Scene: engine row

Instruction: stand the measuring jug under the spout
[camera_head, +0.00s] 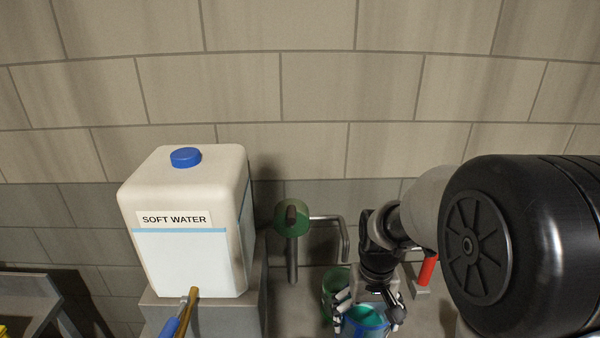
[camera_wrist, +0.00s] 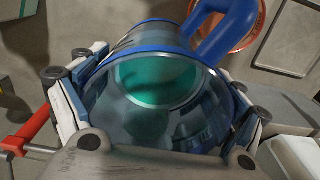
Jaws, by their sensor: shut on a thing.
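The measuring jug (camera_head: 367,325), clear with a blue rim, is at the bottom edge of the head view. My gripper (camera_head: 368,313) is shut on it from above, with a finger on each side. In the wrist view the jug (camera_wrist: 160,118) fills the middle between the finger pads of my gripper (camera_wrist: 156,98). Its blue handle (camera_wrist: 233,28) points to the upper right, and teal shows inside. A brass spout (camera_head: 187,310) with a blue lever sits at the front of the white SOFT WATER tank (camera_head: 190,265), well left of the jug. The spout's lower end is out of view.
The tank rests on a grey block (camera_head: 258,285). A green round fitting with a bent pipe (camera_head: 292,217) stands between tank and arm. A green container (camera_head: 333,283) is just behind my gripper. A red upright part (camera_head: 427,268) is to its right. A block wall closes the back.

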